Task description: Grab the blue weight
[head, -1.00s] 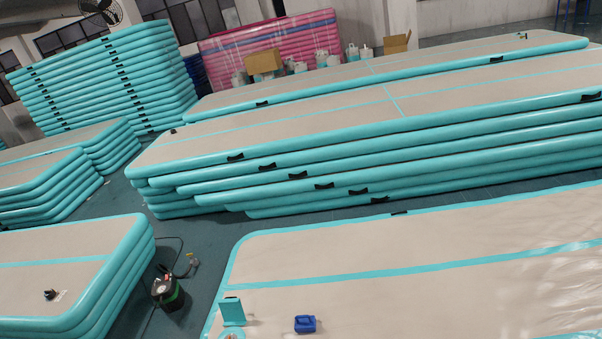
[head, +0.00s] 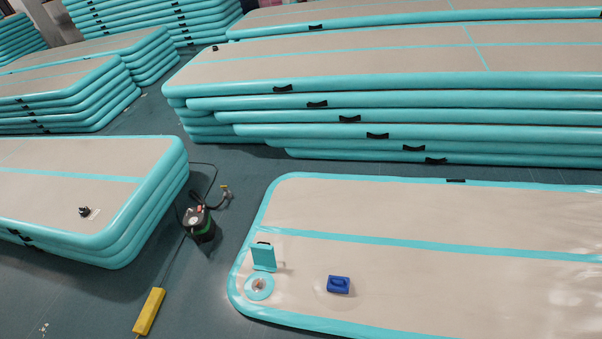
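The blue weight (head: 339,285) is a small dark-blue block with a raised handle-like part on top. It sits on the beige top of the near inflatable track (head: 420,212), on a faint round patch, close to the track's front left corner. My gripper is not in view in the head view. Nothing hides the weight.
A teal upright piece (head: 263,257) and a round valve (head: 259,287) are left of the weight. A black-green pump (head: 198,222) with a hose and a yellow block (head: 149,311) are on the dark floor. Stacked tracks (head: 390,105) fill the back and left.

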